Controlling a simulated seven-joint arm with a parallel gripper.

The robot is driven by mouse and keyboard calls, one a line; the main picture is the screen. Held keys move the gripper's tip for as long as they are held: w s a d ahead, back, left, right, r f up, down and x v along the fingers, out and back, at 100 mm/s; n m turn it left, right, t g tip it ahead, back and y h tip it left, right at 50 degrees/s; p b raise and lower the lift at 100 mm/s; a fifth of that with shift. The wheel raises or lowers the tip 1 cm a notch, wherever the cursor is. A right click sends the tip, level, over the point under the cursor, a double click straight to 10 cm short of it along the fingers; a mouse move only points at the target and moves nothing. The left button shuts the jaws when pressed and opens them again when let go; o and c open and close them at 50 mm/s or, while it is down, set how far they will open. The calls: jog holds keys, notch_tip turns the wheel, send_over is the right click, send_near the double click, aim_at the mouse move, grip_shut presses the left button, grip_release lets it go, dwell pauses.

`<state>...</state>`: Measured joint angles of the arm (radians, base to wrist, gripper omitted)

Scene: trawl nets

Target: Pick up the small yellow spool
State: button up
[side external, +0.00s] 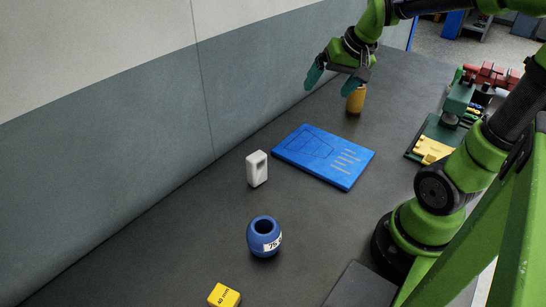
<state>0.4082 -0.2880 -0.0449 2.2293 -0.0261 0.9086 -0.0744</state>
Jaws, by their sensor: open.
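A small yellow spool-like cylinder (355,99) stands upright at the far end of the dark table, near the wall side. My gripper (329,81) is just above and to the left of it in the picture, with its teal fingers spread apart and empty. The gripper's lower edge overlaps the top of the yellow cylinder, so its upper end is partly hidden. I cannot tell from this one view whether they touch.
A blue board (325,156) with line markings lies in front of the cylinder. Nearer are a white block-like item (257,169), a blue rounded float (264,236) and a yellow marked block (224,296). A green machine (452,118) stands at the right. A wall borders the left.

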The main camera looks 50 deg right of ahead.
jog(key=w+d+f+m+g+h, duration=0.1)
jog(key=w+d+f+m, duration=0.1)
jog(key=d, duration=1.1)
jog(key=n+h, duration=0.2)
send_near(360, 90)
jog(key=shift+g, duration=0.5)
jog(key=x, duration=0.2)
jog(key=w+x, duration=0.1)
jog(key=x, duration=0.4)
jog(key=shift+w+d+r, duration=0.15)
jog(key=shift+w+d, duration=0.1)
jog(key=shift+d, duration=0.15)
jog(key=shift+x, duration=3.05)
jog(key=shift+d, duration=0.15)
jog(key=shift+c, duration=0.2)
jog(key=shift+r, duration=0.1)
jog(key=c, duration=1.1)
